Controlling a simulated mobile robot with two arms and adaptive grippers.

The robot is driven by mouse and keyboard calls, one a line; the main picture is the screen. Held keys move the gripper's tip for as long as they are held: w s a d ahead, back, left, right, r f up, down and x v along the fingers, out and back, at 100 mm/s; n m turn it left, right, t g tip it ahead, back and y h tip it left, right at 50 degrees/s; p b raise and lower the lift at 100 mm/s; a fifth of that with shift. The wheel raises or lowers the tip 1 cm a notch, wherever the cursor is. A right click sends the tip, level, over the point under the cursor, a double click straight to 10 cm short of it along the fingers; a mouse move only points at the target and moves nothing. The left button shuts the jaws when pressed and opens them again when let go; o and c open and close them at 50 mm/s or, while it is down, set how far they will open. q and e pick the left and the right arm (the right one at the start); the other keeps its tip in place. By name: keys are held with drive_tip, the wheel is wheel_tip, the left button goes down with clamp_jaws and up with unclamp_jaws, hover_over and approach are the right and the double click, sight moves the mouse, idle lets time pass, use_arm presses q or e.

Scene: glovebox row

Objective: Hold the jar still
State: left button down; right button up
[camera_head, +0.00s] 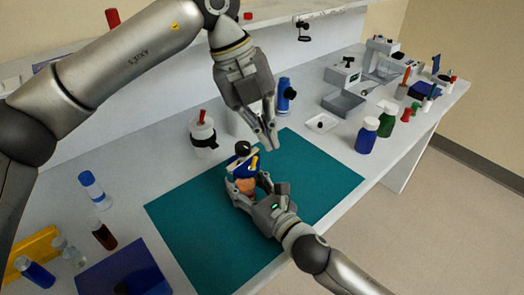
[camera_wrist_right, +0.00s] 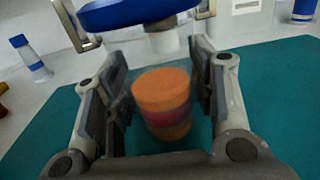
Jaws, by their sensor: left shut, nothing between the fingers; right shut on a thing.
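The jar (camera_head: 245,186) stands on the teal mat (camera_head: 180,222) with orange contents and clear-looking walls. In the right wrist view the jar (camera_wrist_right: 163,100) sits between the two finger pads, with a reddish band lower down. My right gripper (camera_head: 255,187) is shut on it from the front. A blue piece with a black knob and a pale bar (camera_head: 240,163) is over the jar; its blue disc (camera_wrist_right: 135,12) shows above the jar in the wrist view. Whether it touches the jar is unclear. My left gripper (camera_head: 269,142) is shut and empty, above and right of the jar.
A white bottle with a red tip (camera_head: 203,136) stands behind the mat. Vials and a dark blue box (camera_head: 120,265) are left. The mat's right part is clear.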

use_arm(q)
drive_tip(key=shift+w+d+r, duration=0.2)
drive_tip(key=shift+w+r, duration=0.4)
drive_tip(key=shift+r, duration=0.25)
drive_tip(key=shift+w+d+r, duration=0.15)
drive_tip(key=shift+w+r, duration=0.4)
drive_tip(key=shift+r, duration=0.3)
use_arm(e)
drive_tip(key=o, duration=1.3)
drive_tip(key=shift+o, duration=0.2)
